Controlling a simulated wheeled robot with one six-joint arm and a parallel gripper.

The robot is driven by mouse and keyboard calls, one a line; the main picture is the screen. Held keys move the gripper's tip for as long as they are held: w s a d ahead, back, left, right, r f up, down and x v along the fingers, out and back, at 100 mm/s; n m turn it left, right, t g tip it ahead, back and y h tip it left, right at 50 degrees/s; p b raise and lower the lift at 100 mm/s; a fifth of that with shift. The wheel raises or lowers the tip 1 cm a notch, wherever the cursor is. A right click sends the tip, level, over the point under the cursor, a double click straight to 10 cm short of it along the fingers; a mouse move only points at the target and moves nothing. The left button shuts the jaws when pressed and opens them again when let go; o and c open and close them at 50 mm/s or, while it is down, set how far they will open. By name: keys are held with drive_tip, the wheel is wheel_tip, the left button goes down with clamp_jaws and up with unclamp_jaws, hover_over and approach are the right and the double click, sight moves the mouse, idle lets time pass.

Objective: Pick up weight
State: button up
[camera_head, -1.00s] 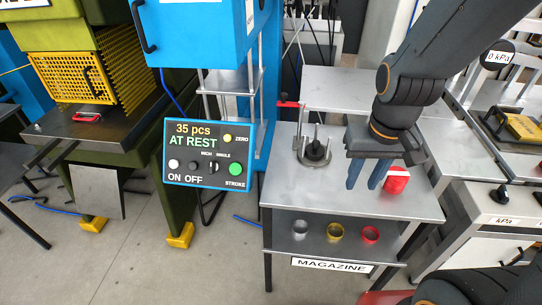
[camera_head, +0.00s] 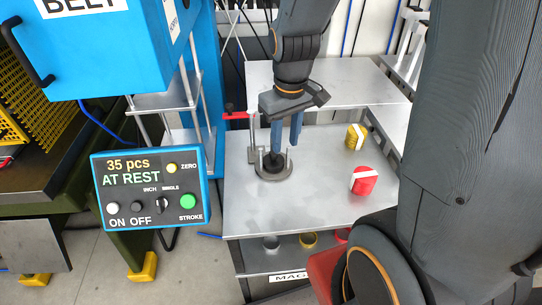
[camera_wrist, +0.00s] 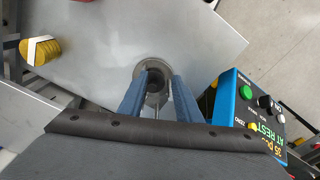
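A dark grey round metal piece (camera_head: 272,174) with upright pins stands on the grey table; it seems to be the weight or its stand, and I cannot tell the two apart. My gripper (camera_head: 285,147) points down over it, with its two blue fingers apart. In the wrist view the round piece (camera_wrist: 153,67) shows between and just beyond the fingertips of my gripper (camera_wrist: 157,84). Nothing is visibly held. The fingers hide part of the round piece, and I cannot tell whether they touch it.
A control panel (camera_head: 152,190) reading "35 pcs AT REST" is at left. Several small rings sit on the shelf below.

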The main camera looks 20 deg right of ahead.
sight(274, 158)
drive_tip(key=w+f+n, duration=0.1)
drive_tip(key=w, duration=0.1)
drive_tip(key=w+f+n, duration=0.1)
drive_tip(key=w, duration=0.2)
drive_tip(key=w+n, duration=0.1)
drive_tip(key=w, duration=0.1)
drive_tip(key=shift+w+a+f+n+g, duration=0.2)
drive_tip(key=shift+a+f+n+g, duration=0.15)
drive_tip(key=shift+f+n+g, duration=0.05)
drive_tip(key=shift+w+f, duration=0.15)
drive_tip(key=shift+f, duration=0.05)
drive_tip(key=shift+w+d+f+p, duration=0.1)
drive_tip(key=shift+f+p, duration=0.65)
drive_tip(key=shift+f, duration=1.15)
drive_tip(key=shift+w+d+f+p, duration=0.1)
drive_tip(key=shift+f+p, duration=0.6)
drive_tip(key=shift+f, duration=1.2)
clamp_jaws()
